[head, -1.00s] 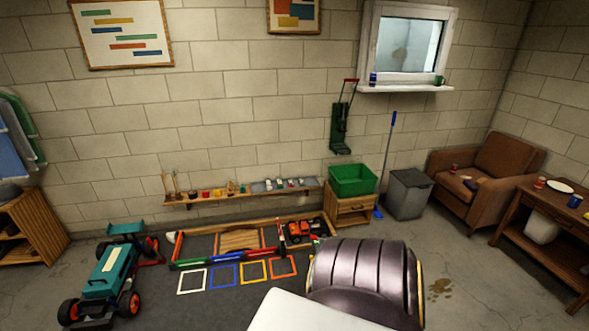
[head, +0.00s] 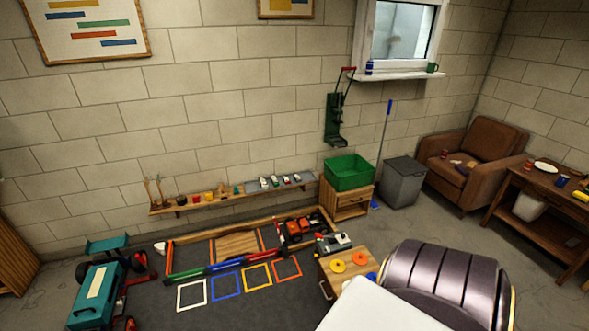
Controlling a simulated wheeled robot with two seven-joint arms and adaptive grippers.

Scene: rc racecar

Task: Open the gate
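A low bar with green, blue and red sections (head: 228,264) runs across the front of a wood-edged floor pen. It looks like the gate and appears closed across the pen's front. A wooden ramp or panel (head: 236,246) with orange side strips lies behind it. An orange-red toy vehicle (head: 301,226) stands at the pen's right end. A large teal toy racecar (head: 97,290) stands on the floor at the left. Neither of my grippers is in view.
White, blue, yellow and orange squares (head: 258,277) mark the floor before the pen. A small wooden cabinet (head: 336,282) with colored rings stands right of it. A green bin (head: 349,173), grey bin (head: 404,182) and armchair (head: 477,160) are farther right. A dark ridged shape and white panel block the bottom right.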

